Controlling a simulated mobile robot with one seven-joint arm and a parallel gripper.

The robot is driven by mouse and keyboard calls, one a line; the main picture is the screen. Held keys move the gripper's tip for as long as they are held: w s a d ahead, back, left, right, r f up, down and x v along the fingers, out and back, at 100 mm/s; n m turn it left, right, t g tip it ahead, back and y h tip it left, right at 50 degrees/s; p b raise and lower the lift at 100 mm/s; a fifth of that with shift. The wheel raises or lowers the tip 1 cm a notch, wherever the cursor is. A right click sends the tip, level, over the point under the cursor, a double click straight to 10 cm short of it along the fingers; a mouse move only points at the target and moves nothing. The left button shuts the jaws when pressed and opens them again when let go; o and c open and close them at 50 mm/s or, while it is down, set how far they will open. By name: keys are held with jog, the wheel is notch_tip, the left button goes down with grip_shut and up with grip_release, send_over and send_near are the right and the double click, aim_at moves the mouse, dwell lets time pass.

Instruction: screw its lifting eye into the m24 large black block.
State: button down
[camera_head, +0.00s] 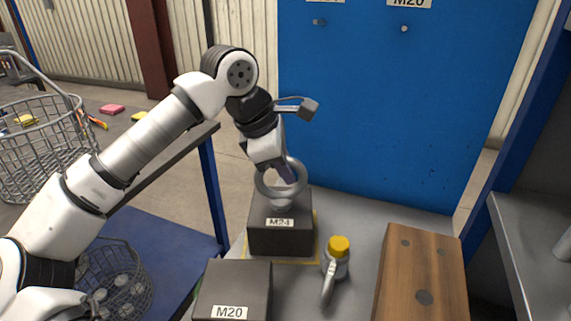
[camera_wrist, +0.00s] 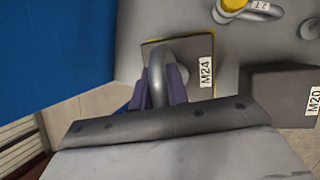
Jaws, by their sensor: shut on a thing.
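The large black block labelled M24 (camera_head: 281,239) stands on the grey bench inside a yellow outline. A grey lifting eye (camera_head: 264,190) stands upright at the top of the block, its ring above the block's top face. My gripper (camera_head: 287,175) comes down from above and is shut on the ring. In the wrist view, the purple fingers (camera_wrist: 160,88) sit on either side of the ring of the lifting eye (camera_wrist: 178,52), over the M24 block (camera_wrist: 206,52). The eye's shank and the hole are hidden, so I cannot tell how deep it sits.
A black M20 block (camera_head: 235,283) stands in front. A second lifting eye with a yellow cap (camera_head: 338,246) lies to the right, beside a wooden block with holes (camera_head: 424,275). A blue panel (camera_head: 380,100) rises behind. Wire baskets (camera_head: 40,145) are at left.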

jog(key=c, duration=1.3)
grip_release()
jog(key=shift+m, duration=0.3)
